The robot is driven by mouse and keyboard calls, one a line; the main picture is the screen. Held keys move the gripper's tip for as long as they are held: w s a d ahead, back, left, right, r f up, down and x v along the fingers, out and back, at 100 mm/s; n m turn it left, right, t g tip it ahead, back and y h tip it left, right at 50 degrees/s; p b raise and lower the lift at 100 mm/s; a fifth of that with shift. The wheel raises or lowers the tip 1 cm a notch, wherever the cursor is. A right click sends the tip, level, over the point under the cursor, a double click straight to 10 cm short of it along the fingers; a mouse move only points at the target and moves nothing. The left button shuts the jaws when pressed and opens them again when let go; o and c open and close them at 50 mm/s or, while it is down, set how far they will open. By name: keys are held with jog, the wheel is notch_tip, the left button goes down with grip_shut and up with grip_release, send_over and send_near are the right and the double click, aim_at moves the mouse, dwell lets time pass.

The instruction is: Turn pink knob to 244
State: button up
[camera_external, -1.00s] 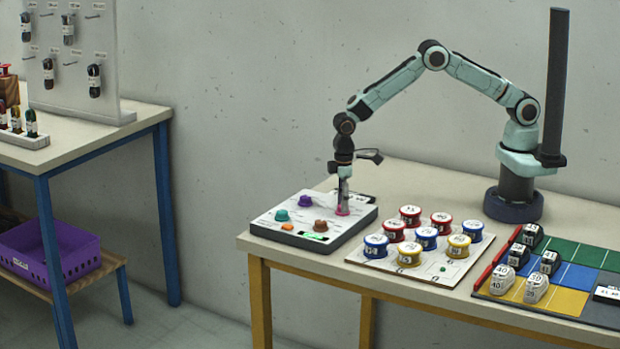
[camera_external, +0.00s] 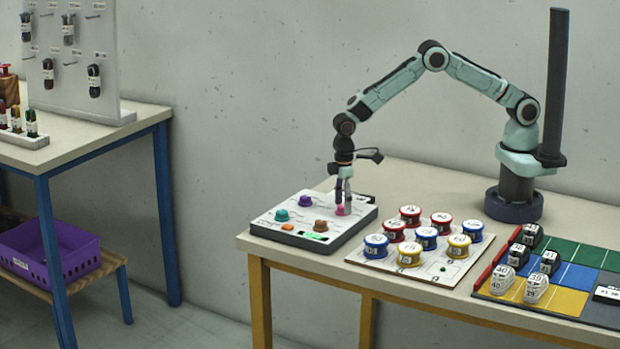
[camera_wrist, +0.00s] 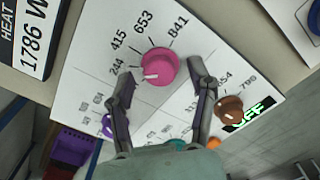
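The pink knob (camera_wrist: 160,66) sits on a white panel, between printed numbers 244, 415, 653 and 841 in the wrist view. Its white pointer mark faces left and slightly down, close to the 244 side; I cannot tell if it lines up exactly. My gripper (camera_wrist: 161,74) is open, one finger on each side of the knob, with visible gaps to it. In the external view, the pink knob (camera_external: 343,210) is partly hidden by my gripper (camera_external: 342,203), which is low over the control box (camera_external: 336,238).
A brown knob (camera_wrist: 229,106) is right of my right finger, beside a lit green display (camera_wrist: 248,114). A purple knob (camera_wrist: 108,125) is near my left finger. A teal knob (camera_external: 281,215) is also on the box. A board of red, blue and yellow tins (camera_external: 410,211) stands to the right.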

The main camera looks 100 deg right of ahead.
jog(key=shift+r, duration=0.1)
notch_tip(320, 180, up, 12)
dwell(0.5)
dwell(0.4)
notch_tip(320, 180, up, 10)
jog(key=a+t, duration=0.1)
jog(key=t, duration=0.1)
jog(key=s+a+r+t, duration=0.1)
jog(key=s+a+r, duration=0.2)
jog(key=s+r, duration=0.7)
jog(key=s+a+f+g, duration=0.1)
jog(key=s+f, duration=0.4)
jog(key=s, duration=0.7)
jog(key=s+a+f+g, duration=0.1)
jog(key=s+f, duration=0.5)
jog(key=s, duration=0.6)
jog(key=shift+f+g+y, duration=0.15)
jog(key=shift+g+y, duration=0.25)
jog(key=shift+g, duration=0.2)
